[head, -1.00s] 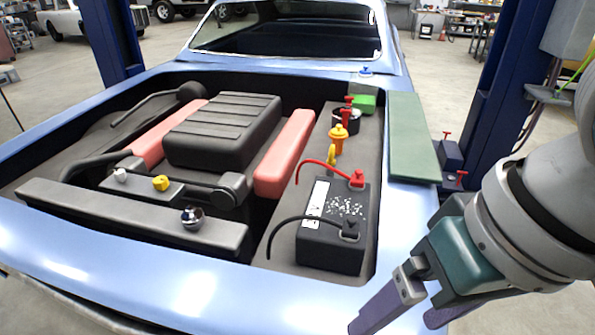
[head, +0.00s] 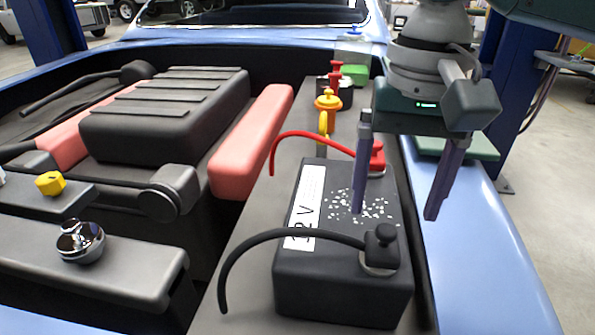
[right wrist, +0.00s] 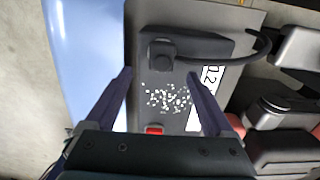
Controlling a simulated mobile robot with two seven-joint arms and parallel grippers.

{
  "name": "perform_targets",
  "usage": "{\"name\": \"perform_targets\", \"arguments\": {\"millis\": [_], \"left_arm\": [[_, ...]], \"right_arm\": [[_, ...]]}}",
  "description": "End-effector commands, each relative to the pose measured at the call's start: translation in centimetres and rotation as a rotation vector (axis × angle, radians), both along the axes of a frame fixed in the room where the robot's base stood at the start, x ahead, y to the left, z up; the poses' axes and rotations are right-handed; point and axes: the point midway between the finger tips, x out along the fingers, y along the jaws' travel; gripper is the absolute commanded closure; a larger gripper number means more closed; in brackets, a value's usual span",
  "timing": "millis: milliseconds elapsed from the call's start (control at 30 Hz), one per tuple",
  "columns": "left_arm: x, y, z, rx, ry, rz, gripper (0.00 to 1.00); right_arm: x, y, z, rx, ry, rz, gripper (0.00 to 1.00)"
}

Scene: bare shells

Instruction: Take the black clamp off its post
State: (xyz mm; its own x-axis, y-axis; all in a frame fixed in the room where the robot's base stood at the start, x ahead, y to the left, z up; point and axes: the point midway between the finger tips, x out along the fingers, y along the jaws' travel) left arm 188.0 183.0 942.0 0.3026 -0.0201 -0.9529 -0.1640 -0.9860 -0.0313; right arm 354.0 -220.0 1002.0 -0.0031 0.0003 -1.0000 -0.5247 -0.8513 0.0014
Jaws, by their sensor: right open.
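The black clamp (head: 381,247) sits on its post at the near right corner of the black battery (head: 320,290), with a black cable curving left from it. The red clamp (head: 377,157) sits on the far post with a red cable. White crust is scattered on the battery top between them. My right gripper (head: 397,213) is open and empty above the battery's right side, its fingers pointing down. In the right wrist view the black clamp (right wrist: 160,52) lies ahead of the two spread fingers, not between them. My left gripper is not in view.
A yellow-capped dipstick (head: 328,101) and a red-handled part (head: 336,75) stand behind the battery. A chrome cap (head: 80,241) and a yellow cap (head: 50,183) are at left. The blue fender (head: 480,240) at right is clear near the front.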

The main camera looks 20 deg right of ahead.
Motion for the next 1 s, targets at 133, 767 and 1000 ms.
{"name": "perform_targets", "arguments": {"millis": [133, 767, 1000], "left_arm": [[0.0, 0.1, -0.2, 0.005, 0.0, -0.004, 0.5], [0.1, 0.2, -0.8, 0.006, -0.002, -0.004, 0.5], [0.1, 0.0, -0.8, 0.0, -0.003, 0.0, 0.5]], "right_arm": [[-0.1, 0.1, -1.3, -0.001, 0.001, 0.001, 0.12], [-0.5, 0.5, -6.0, -0.002, -0.003, 0.003, 0.17], [-0.5, 0.5, -6.0, -0.001, -0.003, 0.003, 0.44]]}}
